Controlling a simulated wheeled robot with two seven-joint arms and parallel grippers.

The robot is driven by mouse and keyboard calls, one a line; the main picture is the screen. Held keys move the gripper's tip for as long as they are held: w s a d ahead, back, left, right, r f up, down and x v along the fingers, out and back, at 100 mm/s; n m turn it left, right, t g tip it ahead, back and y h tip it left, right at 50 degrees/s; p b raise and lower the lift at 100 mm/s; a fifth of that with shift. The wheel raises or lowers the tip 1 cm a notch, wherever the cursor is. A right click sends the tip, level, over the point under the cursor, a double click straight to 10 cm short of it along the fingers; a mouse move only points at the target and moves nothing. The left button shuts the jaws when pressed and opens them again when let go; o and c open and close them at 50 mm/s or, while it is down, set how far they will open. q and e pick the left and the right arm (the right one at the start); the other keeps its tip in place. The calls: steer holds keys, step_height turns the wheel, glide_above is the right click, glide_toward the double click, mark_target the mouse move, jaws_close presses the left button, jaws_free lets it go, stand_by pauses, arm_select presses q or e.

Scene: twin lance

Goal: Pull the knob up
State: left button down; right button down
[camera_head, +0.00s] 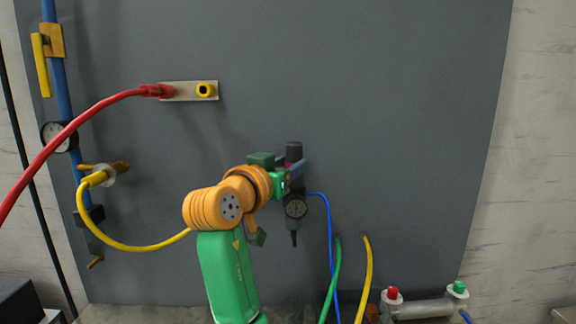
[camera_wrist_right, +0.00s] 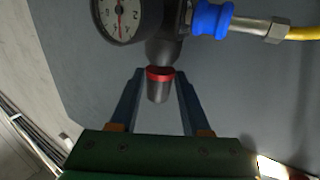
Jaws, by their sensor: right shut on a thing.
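The dark knob (camera_head: 294,150) is on top of a black regulator (camera_head: 295,225) with a round gauge (camera_head: 296,206), mounted on the grey panel. My right gripper (camera_head: 292,172) reaches it from the left in the head view. In the right wrist view, the fingers of the right gripper (camera_wrist_right: 160,80) are on both sides of the grey cylindrical knob (camera_wrist_right: 158,91), and it is shut on it. A red ring (camera_wrist_right: 159,74) shows between the knob and the black body. The gauge (camera_wrist_right: 121,17) is close by. My left gripper is not in view.
A blue hose (camera_head: 327,220) runs down beside the regulator. Green (camera_head: 332,275) and yellow (camera_head: 367,270) hoses rise at the bottom. A red hose (camera_head: 65,133) and a blue pipe (camera_head: 65,95) are at the left. The panel's upper right is clear.

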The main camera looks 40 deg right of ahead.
steer(key=c, duration=0.7)
jaws_free()
steer(key=shift+r, duration=0.25)
steer(key=o, duration=0.3)
steer(key=shift+o, duration=0.2)
steer(key=shift+d+f, duration=0.1)
steer(key=shift+a+f, duration=0.1)
steer(key=shift+a, duration=0.1)
steer(key=b+v, duration=0.3)
steer(key=v, duration=0.3)
steer(key=shift+s+a, duration=0.25)
steer(key=shift+a, duration=0.1)
steer(key=shift+d, duration=0.1)
